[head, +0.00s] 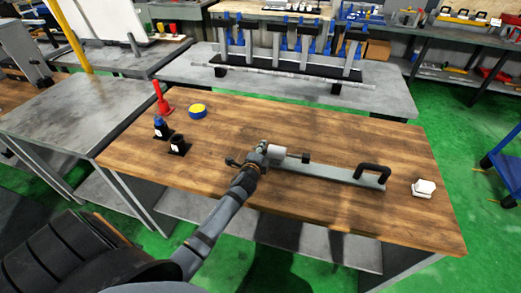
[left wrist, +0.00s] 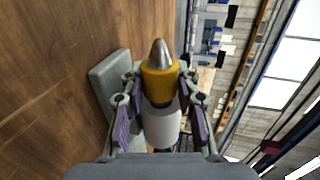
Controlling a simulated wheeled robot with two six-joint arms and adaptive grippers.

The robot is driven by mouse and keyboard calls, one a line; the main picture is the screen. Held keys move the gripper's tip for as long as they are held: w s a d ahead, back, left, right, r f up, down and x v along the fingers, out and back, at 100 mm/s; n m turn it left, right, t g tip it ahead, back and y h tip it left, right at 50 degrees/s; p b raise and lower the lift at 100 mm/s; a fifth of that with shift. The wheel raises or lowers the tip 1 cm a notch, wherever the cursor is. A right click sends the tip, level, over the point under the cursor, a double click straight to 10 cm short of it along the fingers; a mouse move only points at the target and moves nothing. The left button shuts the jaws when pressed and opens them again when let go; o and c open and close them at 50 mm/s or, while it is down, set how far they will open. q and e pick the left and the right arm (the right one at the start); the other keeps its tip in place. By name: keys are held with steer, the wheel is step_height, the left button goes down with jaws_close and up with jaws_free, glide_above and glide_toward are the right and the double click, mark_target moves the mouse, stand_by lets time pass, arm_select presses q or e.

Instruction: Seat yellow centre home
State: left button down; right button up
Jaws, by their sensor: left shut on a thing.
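In the left wrist view, a yellow centre (left wrist: 160,80) with a silver conical tip lies between the fingers of my left gripper (left wrist: 160,88). The gripper is shut on it, and the tip points toward the top of the picture. A pale cylinder (left wrist: 162,126) shows below the yellow band; I cannot tell whether the centre is seated in it. In the head view my left gripper (head: 257,157) is at the left end of the grey bed (head: 330,176), beside the light grey cylinder (head: 281,149). The yellow centre cannot be made out there. My right gripper is not in view.
Two black holders stand at the table's left, one with a blue-topped piece (head: 159,124) and one apparently empty (head: 178,144). A red piece (head: 162,99) and a yellow-blue disc (head: 198,111) are behind. A black handle (head: 373,171) and a white object (head: 424,187) are at right.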

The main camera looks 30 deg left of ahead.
arm_select(q)
steer(key=shift+w+d+r, duration=0.1)
steer(key=shift+w+d, duration=0.1)
steer(key=shift+d, duration=0.45)
steer(key=c, duration=0.9)
jaws_free()
steer(key=shift+s, duration=0.15)
steer(key=shift+s+d, duration=0.15)
steer(key=shift+s, duration=0.15)
steer(key=v, duration=1.1)
steer(key=shift+s+r, duration=0.1)
steer(key=shift+r, duration=0.1)
steer(key=shift+f, duration=0.1)
